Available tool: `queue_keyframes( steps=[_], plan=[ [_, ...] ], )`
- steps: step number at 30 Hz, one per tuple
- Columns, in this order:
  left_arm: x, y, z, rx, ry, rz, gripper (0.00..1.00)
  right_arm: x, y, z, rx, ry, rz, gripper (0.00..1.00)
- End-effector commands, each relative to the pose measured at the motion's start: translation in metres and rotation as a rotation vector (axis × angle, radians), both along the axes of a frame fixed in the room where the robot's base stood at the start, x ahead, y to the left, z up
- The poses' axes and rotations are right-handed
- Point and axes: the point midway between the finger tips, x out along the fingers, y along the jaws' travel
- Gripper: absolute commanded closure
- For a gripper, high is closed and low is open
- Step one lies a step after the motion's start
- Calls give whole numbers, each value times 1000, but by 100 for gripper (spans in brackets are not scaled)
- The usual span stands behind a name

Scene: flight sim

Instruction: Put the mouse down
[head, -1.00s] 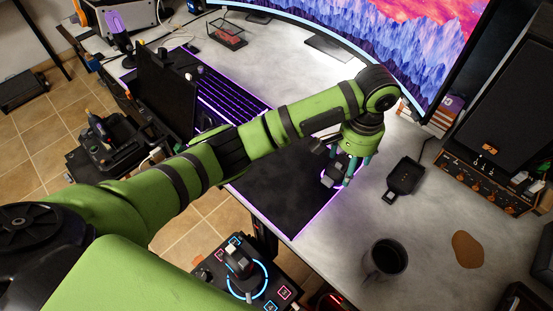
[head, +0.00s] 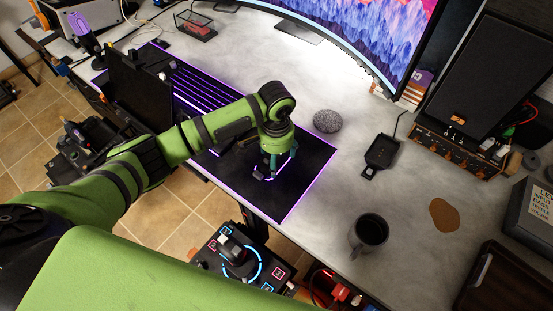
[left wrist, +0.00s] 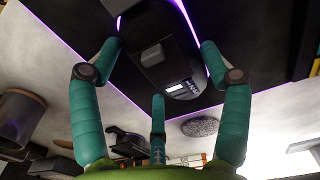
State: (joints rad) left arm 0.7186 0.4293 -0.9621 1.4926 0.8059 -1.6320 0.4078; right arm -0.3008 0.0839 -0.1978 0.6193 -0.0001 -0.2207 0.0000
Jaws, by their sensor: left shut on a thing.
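The mouse (left wrist: 165,60) is black with a small lit white display and a grey block on its top; it fills the upper middle of the left wrist view. My left gripper (head: 274,168) has teal fingers that close around the mouse from several sides. In the head view it is over the black desk mat (head: 292,196) with its purple-lit edge. The mouse is mostly hidden there by the fingers. I cannot tell whether the mouse touches the mat. My right gripper is not in view.
A grey speckled round pad (head: 327,121) lies right of the mat. A small black dock (head: 380,155) and a dark mug (head: 369,232) stand further right. The lit keyboard (head: 205,95) is behind left, the curved monitor (head: 375,40) at the back. Bare mat lies right of my gripper.

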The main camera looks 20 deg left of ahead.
Motion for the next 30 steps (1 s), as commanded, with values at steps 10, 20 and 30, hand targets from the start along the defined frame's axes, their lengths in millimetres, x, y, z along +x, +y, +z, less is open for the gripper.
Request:
queue_keyframes(
  steps=[10,20,30],
  plan=[
    [0,0,-25,1,-1,0,58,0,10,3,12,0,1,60],
    [0,0,-28,1,0,0,0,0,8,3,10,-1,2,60],
    [0,0,-28,1,0,0,0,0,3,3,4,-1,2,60]
  ],
)
